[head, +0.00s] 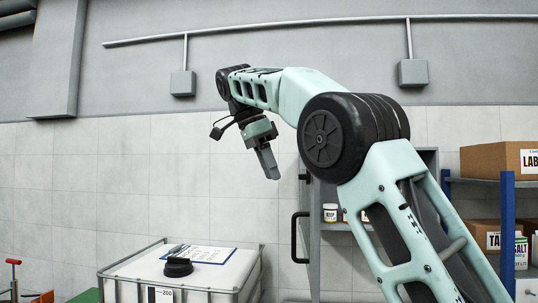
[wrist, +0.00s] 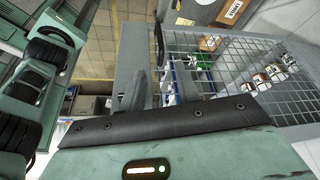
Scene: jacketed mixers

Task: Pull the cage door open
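The cage is a grey frame with wire mesh (wrist: 245,62). In the head view its grey upright (head: 314,245) stands right of centre, with a black vertical bar handle (head: 296,238) on its left side. My gripper (head: 270,172) points down, above and left of the handle, clear of it. In the wrist view the two grey fingers of my gripper (wrist: 161,88) stand apart with nothing held between them. A dark upright piece, perhaps the handle, shows beyond the fingers. My arm hides much of the cage in the head view; I cannot tell whether the door is ajar.
Jars (head: 330,212) stand inside the cage; several also show through the mesh. A white tank in a metal frame (head: 130,285) stands at lower left, with a clipboard (head: 205,254) and a black cap (head: 177,267) on top. A blue-post shelf (head: 507,225) with cardboard boxes is at right.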

